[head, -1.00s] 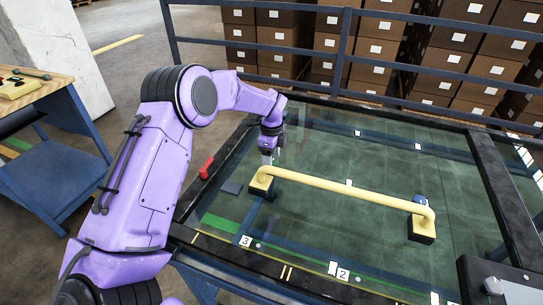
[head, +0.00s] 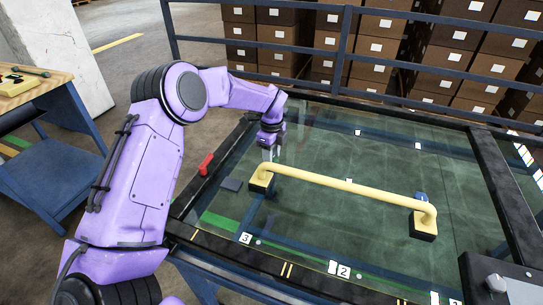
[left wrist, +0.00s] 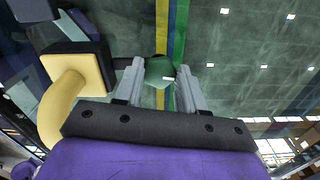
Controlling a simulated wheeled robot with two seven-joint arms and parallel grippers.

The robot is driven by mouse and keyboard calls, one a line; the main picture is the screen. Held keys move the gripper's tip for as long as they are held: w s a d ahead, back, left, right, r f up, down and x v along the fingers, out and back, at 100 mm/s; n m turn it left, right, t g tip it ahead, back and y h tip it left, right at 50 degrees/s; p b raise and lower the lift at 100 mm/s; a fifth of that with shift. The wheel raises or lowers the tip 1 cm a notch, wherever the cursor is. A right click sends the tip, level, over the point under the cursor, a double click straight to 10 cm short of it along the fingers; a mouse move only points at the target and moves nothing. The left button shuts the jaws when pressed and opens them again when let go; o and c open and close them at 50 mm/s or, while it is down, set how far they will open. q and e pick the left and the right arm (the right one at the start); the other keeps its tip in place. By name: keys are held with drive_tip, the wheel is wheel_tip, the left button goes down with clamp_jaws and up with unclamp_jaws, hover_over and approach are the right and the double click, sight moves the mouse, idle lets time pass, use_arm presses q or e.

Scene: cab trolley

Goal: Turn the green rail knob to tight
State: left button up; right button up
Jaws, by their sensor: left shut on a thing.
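The green knob (left wrist: 158,70) sits between the two grey fingers of my left gripper (left wrist: 159,66) in the left wrist view, with a small white mark on its face. The fingers are shut on its sides. In the head view my left gripper (head: 267,156) points down beside the left end of the yellow rail (head: 340,187), and I cannot make out the green knob there. The rail's left black foot (head: 261,187) stands just below the gripper. A blue knob (head: 421,197) is by the rail's right end. My right gripper is not in view.
The rail stands on a dark green glass panel (head: 330,230) in a black frame. A red handle (head: 206,164) and a dark grey block (head: 231,185) lie at its left side. A blue railing (head: 345,45) runs behind. The panel's middle is clear apart from the rail.

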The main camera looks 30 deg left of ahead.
use_arm(q)
drive_tip(key=m+b, duration=0.1)
drive_tip(key=m, duration=0.1)
drive_tip(key=shift+f+m, duration=0.1)
drive_tip(key=shift+m, duration=0.3)
drive_tip(key=m, duration=0.3)
drive_tip(key=shift+w+m, duration=0.1)
drive_tip(key=shift+m, duration=0.2)
drive_tip(key=m, duration=0.4)
drive_tip(key=shift+m, duration=0.3)
drive_tip(key=m+p, duration=0.1)
drive_tip(key=m, duration=0.3)
drive_tip(key=shift+w+d, duration=0.1)
drive_tip(key=m+p, duration=0.1)
drive_tip(key=m, duration=0.4)
drive_tip(key=shift+d, duration=0.1)
drive_tip(key=m+p, duration=0.1)
drive_tip(key=m, duration=0.3)
drive_tip(key=shift+m, duration=0.3)
drive_tip(key=m+p, duration=0.2)
drive_tip(key=m, duration=0.3)
drive_tip(key=shift+d, duration=0.1)
drive_tip(key=shift+m+p, duration=0.35)
drive_tip(key=shift+m, duration=1.85)
